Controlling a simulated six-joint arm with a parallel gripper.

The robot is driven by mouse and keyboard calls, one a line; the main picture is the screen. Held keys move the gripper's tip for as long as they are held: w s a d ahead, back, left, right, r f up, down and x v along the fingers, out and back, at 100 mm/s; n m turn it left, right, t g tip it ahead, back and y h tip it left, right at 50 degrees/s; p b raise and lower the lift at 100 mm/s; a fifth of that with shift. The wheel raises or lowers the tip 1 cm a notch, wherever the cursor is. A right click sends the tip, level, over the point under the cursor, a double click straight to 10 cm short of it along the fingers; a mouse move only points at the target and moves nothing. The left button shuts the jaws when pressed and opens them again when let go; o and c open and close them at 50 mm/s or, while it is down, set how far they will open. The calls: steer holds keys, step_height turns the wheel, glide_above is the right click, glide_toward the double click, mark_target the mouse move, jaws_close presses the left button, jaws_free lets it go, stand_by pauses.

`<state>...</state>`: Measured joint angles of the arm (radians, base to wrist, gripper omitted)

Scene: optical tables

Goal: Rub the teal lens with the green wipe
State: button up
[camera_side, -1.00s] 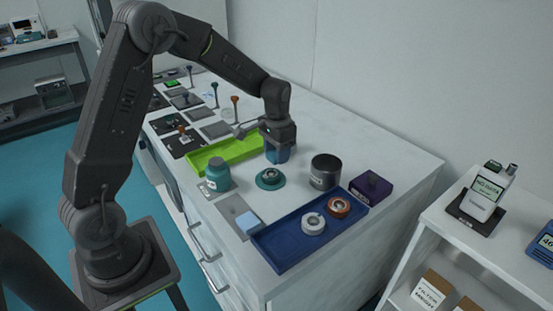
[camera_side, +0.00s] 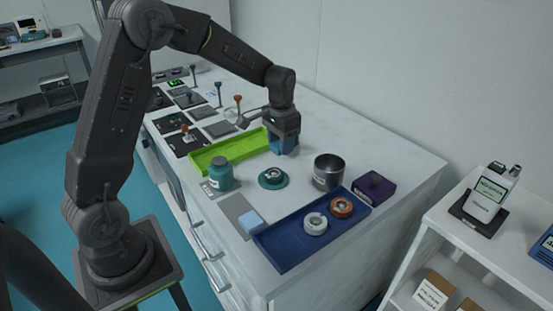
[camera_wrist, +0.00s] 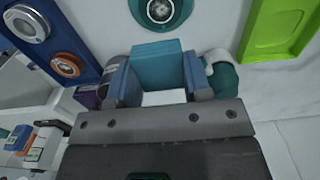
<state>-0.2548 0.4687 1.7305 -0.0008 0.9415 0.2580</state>
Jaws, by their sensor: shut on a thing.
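The teal lens (camera_side: 272,176), a round teal mount with a pale ring and dark centre, lies flat on the white table. It also shows at the top of the wrist view (camera_wrist: 162,10), partly cut off. My gripper (camera_side: 284,143) is above the table, behind the lens and apart from it. It is shut on a blue-green block (camera_wrist: 155,68), seen between the two blue fingers in the wrist view. The block looks more blue than green, and I cannot tell for sure that it is the green wipe. A light-blue block (camera_side: 251,222) sits on a grey pad (camera_side: 233,206).
A lime tray (camera_side: 228,153) lies left of my gripper. A teal bottle (camera_side: 220,174) and a metal beaker (camera_side: 327,172) flank the lens. A blue tray (camera_side: 283,246) in front holds a white ring (camera_side: 315,223) and an orange ring (camera_side: 341,207). A purple box (camera_side: 374,187) stands right.

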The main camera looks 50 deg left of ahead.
mark_target(280, 171)
steer(key=shift+f, duration=3.5)
steer(key=shift+s+a+f, duration=0.15)
steer(key=shift+s+a, duration=0.05)
steer(key=shift+s, duration=0.65)
steer(key=shift+s+a+f, duration=0.1)
steer(key=shift+s+a, duration=0.05)
steer(key=shift+s, duration=0.7)
steer(key=shift+s+a, duration=0.1)
steer(key=shift+s, duration=0.25)
steer(key=shift+w+d+r, duration=0.1)
steer(key=shift+w, duration=0.35)
steer(key=shift+w+d+r, duration=0.1)
steer(key=shift+w, duration=0.3)
steer(key=shift+w+d+f, duration=0.1)
steer(key=shift+w+d, duration=0.05)
steer(key=shift+w, duration=0.45)
steer(key=shift+w+d+f, duration=0.1)
steer(key=shift+w, duration=0.45)
steer(key=shift+w+r, duration=0.1)
steer(key=shift+r, duration=3.7)
